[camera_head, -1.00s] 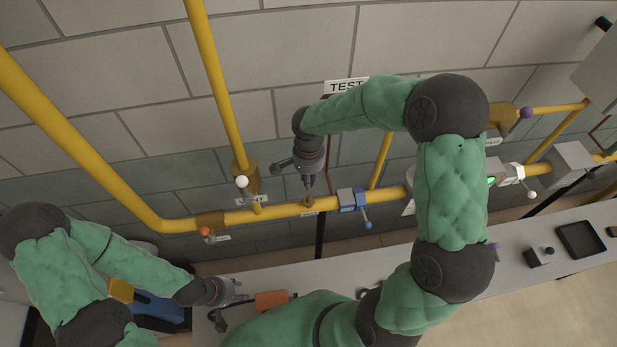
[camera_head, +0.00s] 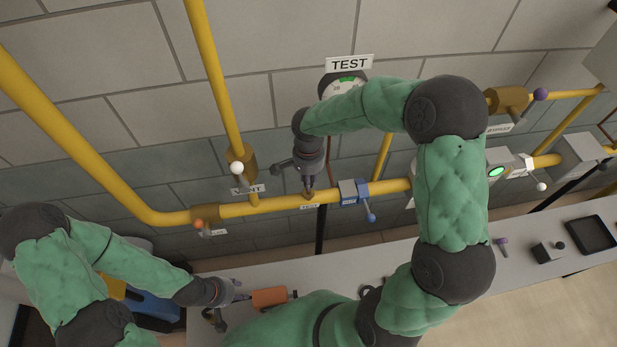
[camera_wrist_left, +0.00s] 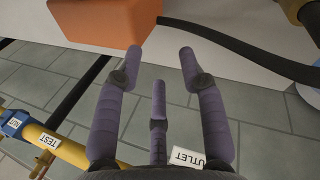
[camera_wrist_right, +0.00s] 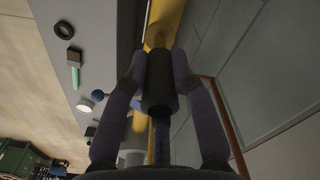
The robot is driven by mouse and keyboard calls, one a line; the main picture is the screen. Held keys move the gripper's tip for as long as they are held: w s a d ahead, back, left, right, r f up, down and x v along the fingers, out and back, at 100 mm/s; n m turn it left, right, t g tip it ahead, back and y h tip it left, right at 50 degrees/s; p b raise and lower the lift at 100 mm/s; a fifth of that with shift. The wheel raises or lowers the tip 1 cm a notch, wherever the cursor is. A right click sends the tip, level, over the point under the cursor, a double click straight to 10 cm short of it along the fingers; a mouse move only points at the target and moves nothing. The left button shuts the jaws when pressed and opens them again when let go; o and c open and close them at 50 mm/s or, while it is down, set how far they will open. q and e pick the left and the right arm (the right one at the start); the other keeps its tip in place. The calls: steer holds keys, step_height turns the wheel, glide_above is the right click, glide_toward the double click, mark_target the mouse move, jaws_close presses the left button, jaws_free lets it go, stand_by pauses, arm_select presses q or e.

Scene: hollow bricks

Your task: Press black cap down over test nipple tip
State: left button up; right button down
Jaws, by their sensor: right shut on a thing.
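The black cap (camera_wrist_right: 158,85) is a dark cylinder between the fingers of my right gripper (camera_wrist_right: 158,68) in the right wrist view. The gripper is shut on it. The brass test nipple (camera_wrist_right: 157,36) shows just beyond the cap's far end, roughly in line with it. I cannot tell whether they touch. In the head view my right gripper (camera_head: 309,188) points down at the nipple on the yellow pipe, above a small tag (camera_head: 309,206); the cap is hard to make out there. My left gripper (camera_head: 242,292) is open and empty; its spread fingers show in the left wrist view (camera_wrist_left: 160,62).
An orange block (camera_head: 270,297) lies on the grey bench (camera_head: 400,258) beside my left gripper. A blue-handled valve (camera_head: 355,192) sits right of the nipple; a vent valve (camera_head: 240,165) with a white knob stands left. A gauge (camera_head: 342,85) hangs under the TEST sign (camera_head: 349,63).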

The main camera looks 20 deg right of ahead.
arm_select(q)
steer(key=shift+f+b, duration=0.7)
stand_by(1.8)
steer(key=shift+f+b, duration=2.05)
arm_select(e)
steer(key=shift+f, duration=2.2)
steer(key=c, duration=1)
jaws_free()
steer(key=shift+o, duration=0.2)
steer(key=shift+r, duration=0.1)
step_height(320, 180, up, 12)
steer(key=shift+f, duration=0.1)
arm_select(q)
steer(key=shift+s, duration=0.1)
